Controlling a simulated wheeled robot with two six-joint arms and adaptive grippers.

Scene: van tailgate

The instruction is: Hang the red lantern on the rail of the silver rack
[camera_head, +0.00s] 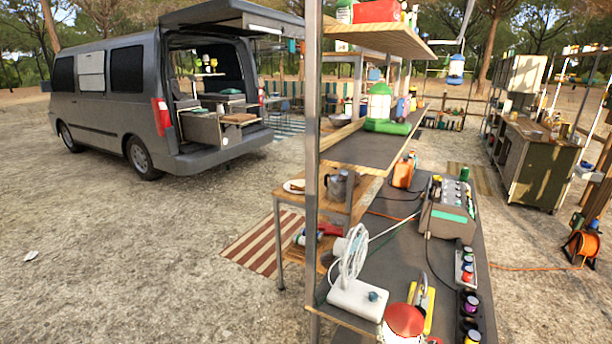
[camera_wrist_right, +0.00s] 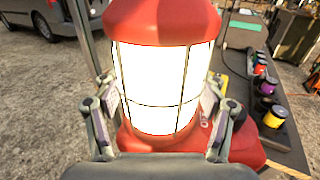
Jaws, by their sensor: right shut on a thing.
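The red lantern (camera_head: 403,322) shows at the bottom edge of the head view, with its red cap and handle. In the right wrist view the lantern (camera_wrist_right: 160,85) fills the middle, with a red cap, glowing white glass behind thin wire bars and a red base. My right gripper (camera_wrist_right: 160,103) has a finger on each side of the glass and is shut on the lantern, which looks upright. A silver upright post (camera_head: 312,170) stands left of the lantern and carries shelves. I cannot tell for sure which rail belongs to the silver rack. My left gripper is not in view.
A blue lantern (camera_head: 456,68) hangs farther back. A grey van (camera_head: 150,95) stands left; the ground between is open.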

